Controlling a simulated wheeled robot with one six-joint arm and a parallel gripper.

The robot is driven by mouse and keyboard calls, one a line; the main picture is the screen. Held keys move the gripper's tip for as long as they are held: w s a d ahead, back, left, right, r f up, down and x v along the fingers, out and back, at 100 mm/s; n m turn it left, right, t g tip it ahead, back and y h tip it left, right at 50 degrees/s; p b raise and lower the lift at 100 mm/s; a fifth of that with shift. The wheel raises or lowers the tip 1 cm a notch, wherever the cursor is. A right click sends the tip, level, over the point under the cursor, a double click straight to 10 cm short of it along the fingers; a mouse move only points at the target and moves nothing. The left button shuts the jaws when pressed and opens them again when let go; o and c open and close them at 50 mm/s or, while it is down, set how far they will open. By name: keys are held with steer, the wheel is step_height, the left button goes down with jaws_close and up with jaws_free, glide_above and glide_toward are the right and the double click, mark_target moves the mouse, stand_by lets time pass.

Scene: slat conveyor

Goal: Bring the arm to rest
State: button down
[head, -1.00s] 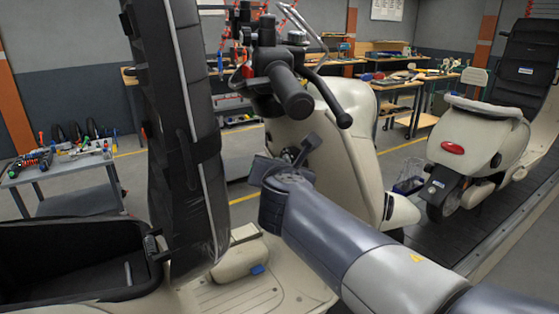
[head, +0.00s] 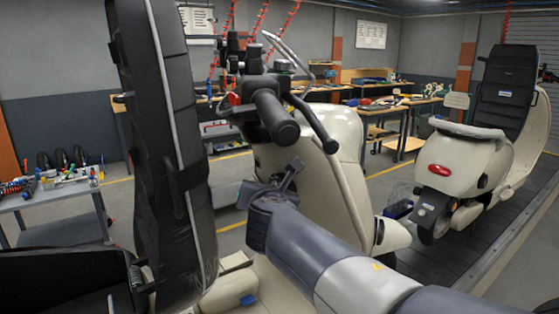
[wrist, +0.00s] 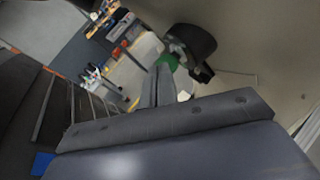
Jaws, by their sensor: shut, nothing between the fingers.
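My gripper (head: 290,177) is at the end of my grey arm, which reaches in from the lower right in the head view. It points away toward the cream front shield (head: 322,160) of the near scooter. In the wrist view, the two fingers of my gripper (wrist: 158,84) are together with nothing between them. A dark round part (wrist: 190,42) and a green spot (wrist: 168,60) lie just beyond the fingertips. I cannot tell from these views whether the gripper touches the scooter.
The near scooter's handlebar grip (head: 275,116) stands above my gripper. Its upright black seat (head: 165,130) is to the left. A second scooter (head: 462,160) stands on the dark conveyor (head: 425,262) to the right. A tool cart (head: 58,200) is at far left, with workbenches (head: 385,108) behind.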

steer(key=shift+x, duration=1)
steer(key=shift+f, duration=0.15)
